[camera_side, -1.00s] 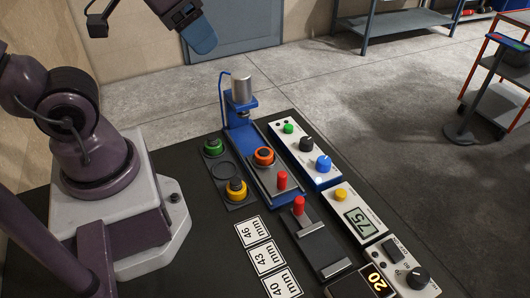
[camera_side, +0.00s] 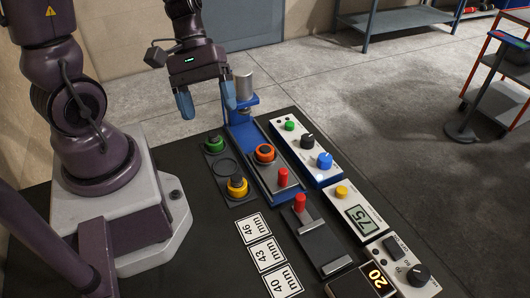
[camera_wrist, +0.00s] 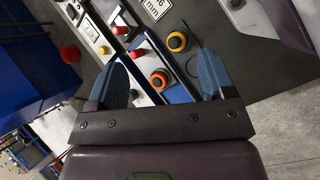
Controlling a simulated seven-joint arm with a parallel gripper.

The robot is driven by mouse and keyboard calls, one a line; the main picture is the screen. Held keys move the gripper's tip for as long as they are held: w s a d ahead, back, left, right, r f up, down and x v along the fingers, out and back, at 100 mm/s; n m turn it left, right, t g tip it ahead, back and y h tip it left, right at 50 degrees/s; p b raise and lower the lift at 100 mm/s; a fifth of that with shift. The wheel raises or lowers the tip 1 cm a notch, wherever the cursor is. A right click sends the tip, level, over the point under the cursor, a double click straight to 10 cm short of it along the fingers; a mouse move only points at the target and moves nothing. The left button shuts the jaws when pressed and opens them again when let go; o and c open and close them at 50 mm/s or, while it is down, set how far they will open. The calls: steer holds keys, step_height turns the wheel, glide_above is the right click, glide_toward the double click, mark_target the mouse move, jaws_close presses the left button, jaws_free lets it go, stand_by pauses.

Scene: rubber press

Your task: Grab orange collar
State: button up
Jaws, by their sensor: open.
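In the wrist view the fingers (camera_wrist: 165,83) stand apart. The right finger partly covers the press column in the side view.
A green collar (camera_side: 215,144) and a yellow collar (camera_side: 237,187) sit on a dark rack left of the press. The press cylinder (camera_side: 244,86) stands near my fingers. A control box (camera_side: 307,150) with knobs lies right. Labelled number cards (camera_side: 265,255) lie in front.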

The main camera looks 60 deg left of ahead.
mark_target(273, 151)
steer(key=w+a+f+n+t+h, duration=0.1)
steer(key=w+a+f+n+t, duration=0.2)
steer(key=n+t, duration=0.45)
steer(key=w+a+f+n+t, duration=0.2)
steer(key=w+f+n+t, duration=0.25)
steer(key=n, duration=0.55)
steer(key=shift+g+h, duration=0.4)
steer(key=shift+g, duration=0.1)
steer(key=f, duration=0.7)
steer(key=shift+w+d, duration=0.2)
steer(key=shift+x, duration=3.8)
steer(key=c, duration=1.1)
